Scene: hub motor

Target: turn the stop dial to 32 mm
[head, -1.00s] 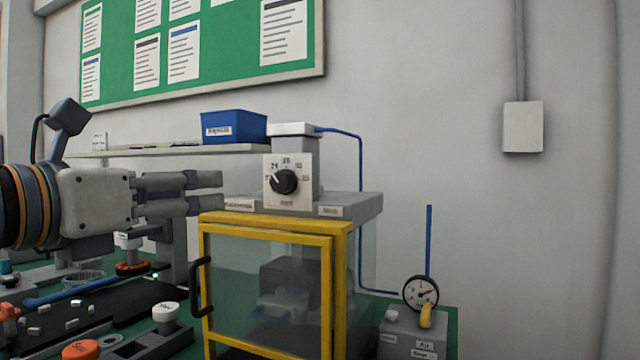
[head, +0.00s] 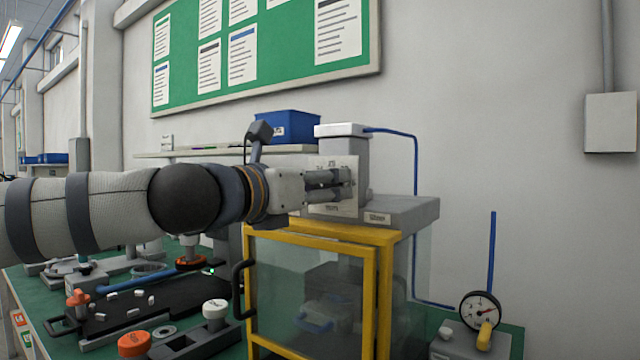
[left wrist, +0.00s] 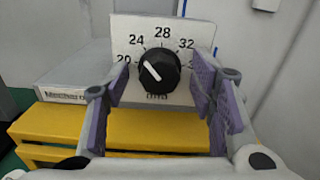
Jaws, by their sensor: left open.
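The stop dial (left wrist: 160,70) is a round black knob with a white pointer line on a pale scale plate (left wrist: 185,33). In the left wrist view the scale reads 20, 24, 28, 32 and a partly hidden number at right. The pointer aims up and left, at about 20 to 24. My left gripper (left wrist: 160,82) is open, one finger on each side of the knob, with gaps on both sides; how far the tips reach around it is unclear. In the head view the left gripper (head: 349,184) hides the knob in front of the plate (head: 337,211). My right gripper is not in view.
A yellow-framed clear cabinet (head: 318,238) with a black handle stands below the dial. A blue bin (head: 288,127) sits on a shelf behind. A pressure gauge (head: 480,308) with a blue tube stands at right. Small parts and knobs (head: 135,343) cover the bench at left.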

